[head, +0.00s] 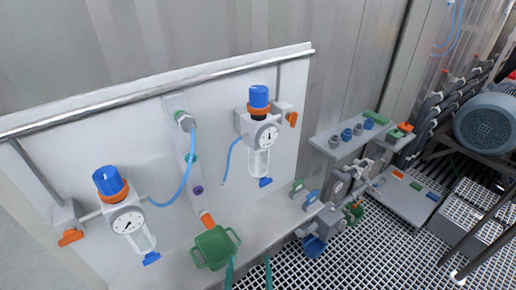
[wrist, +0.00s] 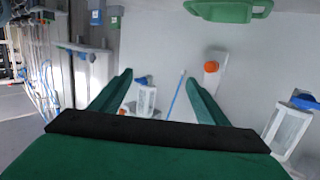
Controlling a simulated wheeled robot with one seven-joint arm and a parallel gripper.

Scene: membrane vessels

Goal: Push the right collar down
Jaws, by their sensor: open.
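The right regulator (head: 262,135) is on the white wall panel, with a blue knob (head: 259,96) above an orange collar (head: 259,110). A dial gauge and a clear bowl are below the collar. A similar left regulator has its own orange collar (head: 113,192) under a blue knob (head: 108,180). My gripper (head: 248,264) is at the bottom of the head view, below and apart from the right regulator. Its green fingers also show spread and empty in the wrist view (wrist: 159,78). A clear bowl (wrist: 146,99) appears between them in that view; the right collar is not clearly visible there.
A green two-handled part (head: 214,248) stands out from the panel beside my gripper. A blue hose (head: 185,179) hangs between the regulators. A metal rail (head: 150,93) runs along the panel top. Valves and a grey shelf (head: 335,132) are at the right.

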